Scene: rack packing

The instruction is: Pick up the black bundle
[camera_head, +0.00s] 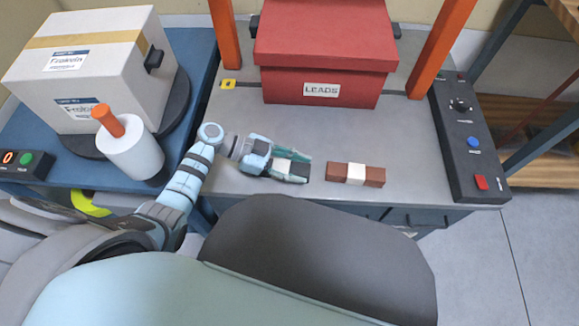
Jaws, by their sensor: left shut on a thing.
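The black bundle (298,178), dark with a pale band around it, lies at the front of the grey worktop. My left gripper (290,165) reaches in from the left and is shut on the black bundle, with its fingers along the bundle's sides. The fingers hide part of the bundle. I cannot tell whether the bundle touches the worktop. My right gripper is not in view.
A brown bundle (372,175) with a white band lies just to the right. A red box labelled LEADS (325,60) stands behind, between orange posts. A control panel (465,130) edges the right. A white carton (85,65) and a white roll (130,158) stand left.

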